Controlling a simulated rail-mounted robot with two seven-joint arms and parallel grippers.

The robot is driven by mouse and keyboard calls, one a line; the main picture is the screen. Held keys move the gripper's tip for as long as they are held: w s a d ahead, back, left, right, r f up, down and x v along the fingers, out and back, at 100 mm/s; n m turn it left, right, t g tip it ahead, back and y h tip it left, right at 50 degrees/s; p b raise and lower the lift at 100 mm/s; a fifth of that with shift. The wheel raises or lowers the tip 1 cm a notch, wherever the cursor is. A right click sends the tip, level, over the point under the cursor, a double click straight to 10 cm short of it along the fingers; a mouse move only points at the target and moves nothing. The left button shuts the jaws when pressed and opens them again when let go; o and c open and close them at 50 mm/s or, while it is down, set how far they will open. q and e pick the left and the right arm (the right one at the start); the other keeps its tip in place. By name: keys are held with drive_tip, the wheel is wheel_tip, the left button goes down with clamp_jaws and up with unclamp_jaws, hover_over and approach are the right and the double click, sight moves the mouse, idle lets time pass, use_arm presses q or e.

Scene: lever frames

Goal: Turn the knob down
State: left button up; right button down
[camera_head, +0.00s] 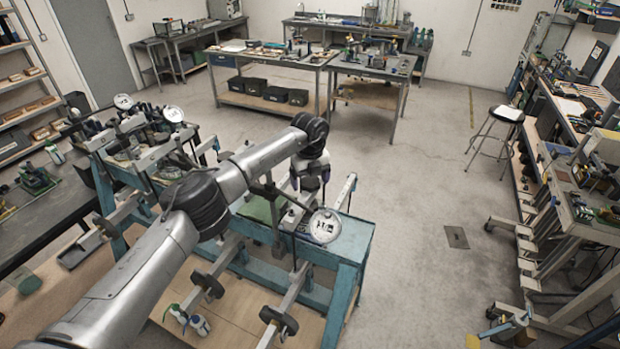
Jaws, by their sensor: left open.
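My left arm reaches in from the lower left to a blue-framed lever bench (358,240). My left gripper (311,184) hangs from the dark wrist, pointing down over the right part of this bench, and is open. Its fingertips are small and partly hidden. A round white dial (324,226) stands just below and to the right of it on the bench. I cannot pick out the knob clearly; the arm and wrist hide part of the frame. I cannot tell whether the gripper touches anything. My right gripper is not in view.
More lever frames with round dials (173,114) stand to the left behind my arm. Bars with dark round weights (278,320) hang at the bench's front. A stool (494,135) and workbenches stand at the right.

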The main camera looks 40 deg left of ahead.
use_arm(q)
drive_tip(key=c, duration=0.9)
